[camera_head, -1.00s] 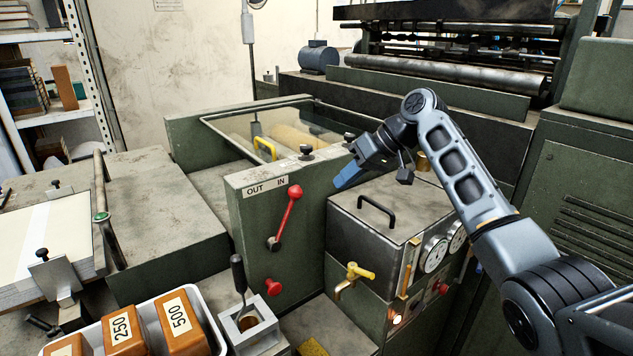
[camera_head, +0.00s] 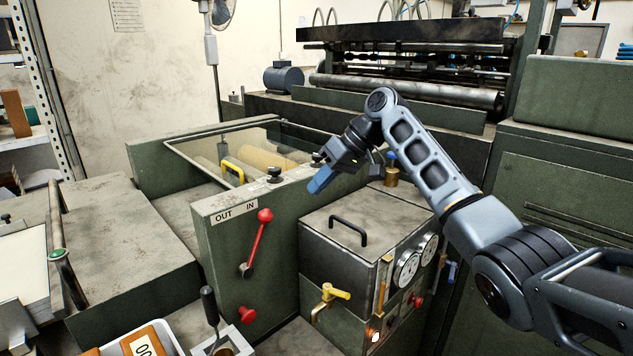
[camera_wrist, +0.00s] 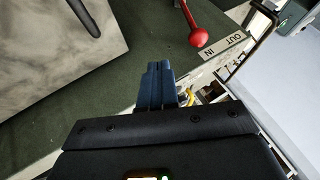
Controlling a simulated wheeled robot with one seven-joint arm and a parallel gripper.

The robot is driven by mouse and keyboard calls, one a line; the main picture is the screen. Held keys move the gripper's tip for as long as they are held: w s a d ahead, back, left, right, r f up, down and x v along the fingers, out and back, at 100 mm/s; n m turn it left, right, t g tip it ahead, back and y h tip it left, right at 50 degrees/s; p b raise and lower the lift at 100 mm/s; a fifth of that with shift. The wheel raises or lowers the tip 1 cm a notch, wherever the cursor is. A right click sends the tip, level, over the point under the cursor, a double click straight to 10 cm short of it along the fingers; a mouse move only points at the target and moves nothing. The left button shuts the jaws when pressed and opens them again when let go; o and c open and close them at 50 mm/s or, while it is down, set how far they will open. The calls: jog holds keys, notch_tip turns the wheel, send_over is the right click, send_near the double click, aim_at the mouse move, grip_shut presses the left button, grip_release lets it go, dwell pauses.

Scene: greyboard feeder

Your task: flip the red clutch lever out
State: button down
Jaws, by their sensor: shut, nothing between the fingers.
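The red clutch lever (camera_head: 257,242) is on the green side panel (camera_head: 215,270) of the machine, below a white OUT/IN label (camera_head: 235,212). Its ball knob is up, leaning right toward the IN side. My gripper (camera_head: 319,182) is shut and empty, with blue fingers, to the right of the knob and a little above it, apart from it. In the wrist view the shut fingertips (camera_wrist: 158,66) point toward the panel. The lever's red knob (camera_wrist: 199,38) shows up and to the right of them, with the label (camera_wrist: 228,50) beside it.
A grey-topped box with a black handle (camera_head: 348,229) and a yellow valve tap (camera_head: 332,294) stands right of the lever. A red knob (camera_head: 247,315) sits below the lever. A glass-topped frame with a yellow handle (camera_head: 232,171) lies behind the panel.

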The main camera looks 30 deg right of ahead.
jog(key=w+a+f+p, duration=0.1)
jog(key=a+f+p, duration=0.1)
jog(key=a+f, duration=0.3)
jog(key=shift+w+a, duration=0.25)
jog(key=shift+a, duration=1.1)
jog(key=shift+a+r, duration=0.15)
